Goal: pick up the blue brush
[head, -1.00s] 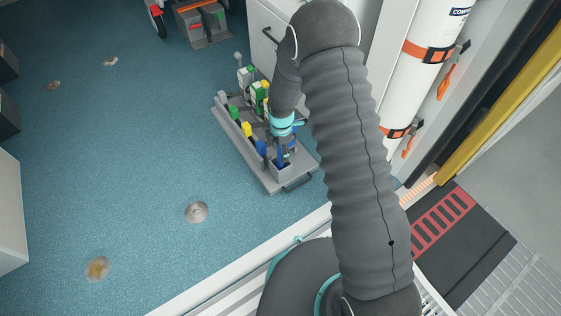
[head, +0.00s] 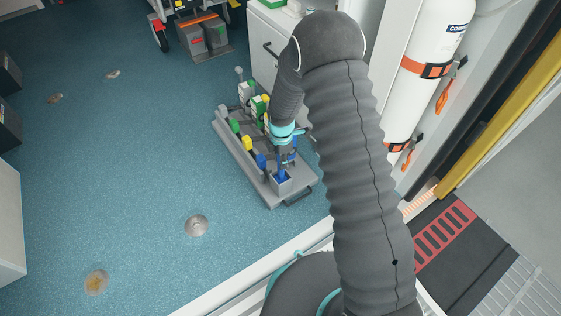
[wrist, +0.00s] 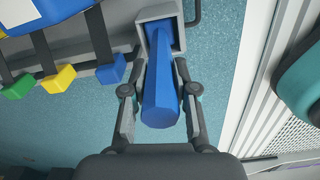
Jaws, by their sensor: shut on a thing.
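The blue brush (wrist: 161,100) is upright in the wrist view, its thick blue handle towards the camera. Its lower part sits inside a square grey holder (wrist: 146,14). My gripper (wrist: 160,78) has a finger on each side of the handle and is shut on it. In the head view the gripper (head: 283,158) is above the near end of the grey caddy (head: 250,178), and the blue brush (head: 282,174) shows just below it. The brush's lower end is hidden in the holder.
The caddy also carries green, yellow and blue-capped tools (head: 247,143) and bottles (head: 258,107). A white cabinet (head: 275,45) stands behind it. A white cylinder (head: 432,60) is strapped at the right. The blue floor (head: 120,160) to the left is mostly clear.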

